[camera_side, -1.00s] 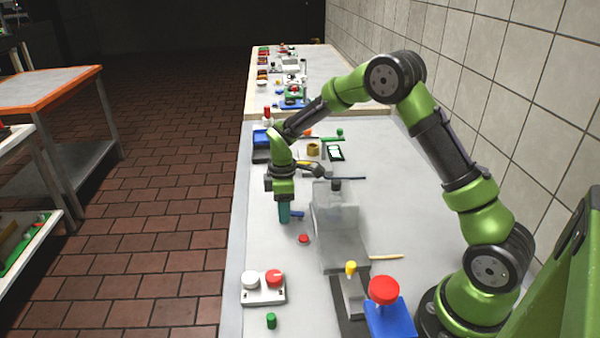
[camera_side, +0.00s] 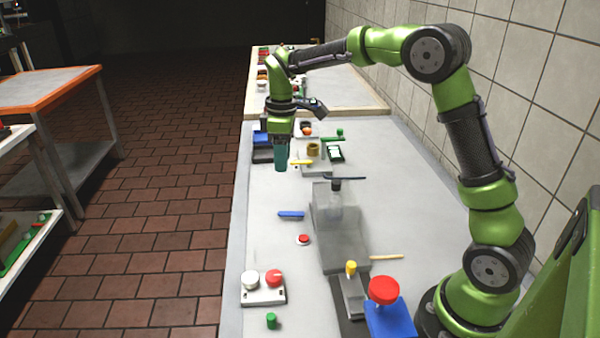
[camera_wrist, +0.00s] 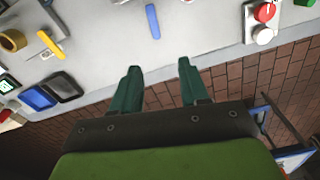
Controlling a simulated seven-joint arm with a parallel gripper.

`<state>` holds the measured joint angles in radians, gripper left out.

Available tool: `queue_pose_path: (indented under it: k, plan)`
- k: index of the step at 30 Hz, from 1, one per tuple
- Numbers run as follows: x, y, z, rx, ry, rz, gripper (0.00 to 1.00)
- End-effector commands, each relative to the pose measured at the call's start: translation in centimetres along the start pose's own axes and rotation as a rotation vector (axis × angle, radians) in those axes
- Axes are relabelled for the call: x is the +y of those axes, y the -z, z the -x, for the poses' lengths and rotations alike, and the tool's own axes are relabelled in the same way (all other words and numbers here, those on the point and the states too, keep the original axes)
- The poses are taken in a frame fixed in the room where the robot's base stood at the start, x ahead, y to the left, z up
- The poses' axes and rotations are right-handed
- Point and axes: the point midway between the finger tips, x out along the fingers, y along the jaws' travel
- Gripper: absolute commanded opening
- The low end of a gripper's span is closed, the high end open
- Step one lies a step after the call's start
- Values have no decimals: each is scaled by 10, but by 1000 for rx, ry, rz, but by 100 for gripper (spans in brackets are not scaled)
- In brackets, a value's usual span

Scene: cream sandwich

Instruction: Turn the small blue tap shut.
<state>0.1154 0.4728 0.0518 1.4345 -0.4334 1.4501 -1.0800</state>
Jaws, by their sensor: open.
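The small blue tap shows as a short blue bar-shaped handle (camera_side: 291,214) on the grey counter, left of the grey clear-topped block. It lies nearly crosswise in the side view. In the wrist view the blue handle (camera_wrist: 152,21) is at the top, beyond my fingertips and apart from them. Its base cannot be made out. My gripper (camera_side: 281,166) points down above the counter, farther back than the blue handle. Its teal fingers (camera_wrist: 159,66) are spread and empty in the wrist view.
A yellow handle (camera_side: 301,163) is close to the right of my gripper. A red button (camera_side: 303,239) sits in front of the blue handle. A white box with white and red knobs (camera_side: 264,296) is nearer. A grey block (camera_side: 340,240) stands to the right.

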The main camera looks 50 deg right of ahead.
Motion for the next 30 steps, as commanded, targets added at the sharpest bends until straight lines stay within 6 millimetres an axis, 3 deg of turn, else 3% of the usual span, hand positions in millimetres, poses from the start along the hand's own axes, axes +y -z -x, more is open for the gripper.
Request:
queue_pose_path:
  k: [12, 30]
  plan:
    - [-54, -38, 24, 141, -7, -426, 45]
    - [-128, -99, 54, 379, 37, -814, 45]
